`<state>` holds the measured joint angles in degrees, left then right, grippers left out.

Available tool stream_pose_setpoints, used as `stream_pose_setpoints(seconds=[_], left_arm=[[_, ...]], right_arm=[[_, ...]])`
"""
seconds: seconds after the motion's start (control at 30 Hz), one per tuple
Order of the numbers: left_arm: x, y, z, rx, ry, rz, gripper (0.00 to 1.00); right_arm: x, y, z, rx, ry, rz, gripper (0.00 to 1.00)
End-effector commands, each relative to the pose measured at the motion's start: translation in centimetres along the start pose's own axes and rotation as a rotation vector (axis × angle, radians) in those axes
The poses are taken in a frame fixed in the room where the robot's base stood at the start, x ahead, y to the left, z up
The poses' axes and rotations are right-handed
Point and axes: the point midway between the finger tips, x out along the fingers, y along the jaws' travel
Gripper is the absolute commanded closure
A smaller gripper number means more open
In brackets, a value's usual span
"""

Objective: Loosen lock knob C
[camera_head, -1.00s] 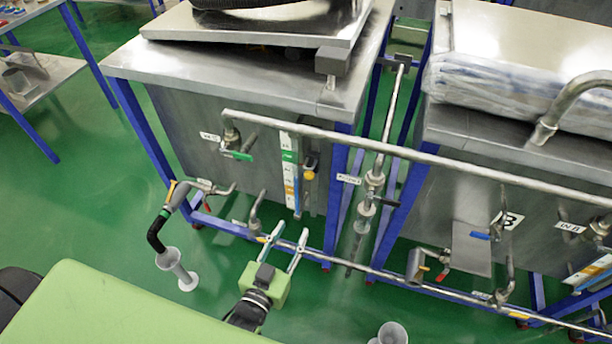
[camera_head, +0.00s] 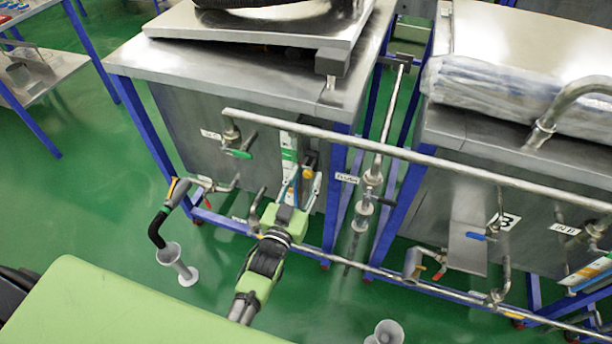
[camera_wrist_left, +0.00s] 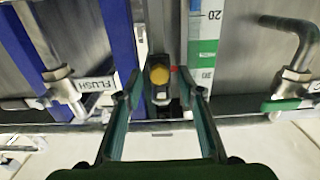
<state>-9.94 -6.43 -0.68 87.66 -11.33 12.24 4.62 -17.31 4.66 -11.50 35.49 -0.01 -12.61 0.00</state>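A yellow knob (camera_head: 308,173) sits on the front of the left steel tank, beside a level scale strip. In the left wrist view the yellow knob (camera_wrist_left: 160,75) is on a dark fitting, between my fingers. No letter C can be read on it. My left gripper (camera_head: 305,182) reaches up to the tank front from below, its body hiding part of the strip. In the left wrist view the left gripper (camera_wrist_left: 159,88) is open, one finger on each side of the knob. I cannot tell whether the fingers touch it. My right gripper is not in view.
A long steel pipe (camera_head: 420,157) crosses in front of the tanks, above and right of my left gripper. A lower pipe (camera_head: 400,278) runs near the floor. Valves stand on both sides: a FLUSH label (camera_wrist_left: 97,85) and a green-handled valve (camera_wrist_left: 283,104).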

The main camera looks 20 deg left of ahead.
Motion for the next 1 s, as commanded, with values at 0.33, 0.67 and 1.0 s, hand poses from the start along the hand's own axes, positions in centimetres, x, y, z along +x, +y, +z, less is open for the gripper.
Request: stream_pose_setpoints(seconds=[0.33, 0.67, 1.0], left_arm=[[0.95, -0.01, 0.0, 0.0, 0.0, 0.0, 0.65], [0.92, 0.01, 0.0, 0.0, 0.0, 0.0, 1.0], [0.92, 0.01, -0.05, -0.059, -0.001, 0.001, 1.0]], right_arm=[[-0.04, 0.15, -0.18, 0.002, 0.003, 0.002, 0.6], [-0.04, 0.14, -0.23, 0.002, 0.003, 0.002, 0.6], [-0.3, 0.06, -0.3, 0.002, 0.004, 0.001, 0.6]])
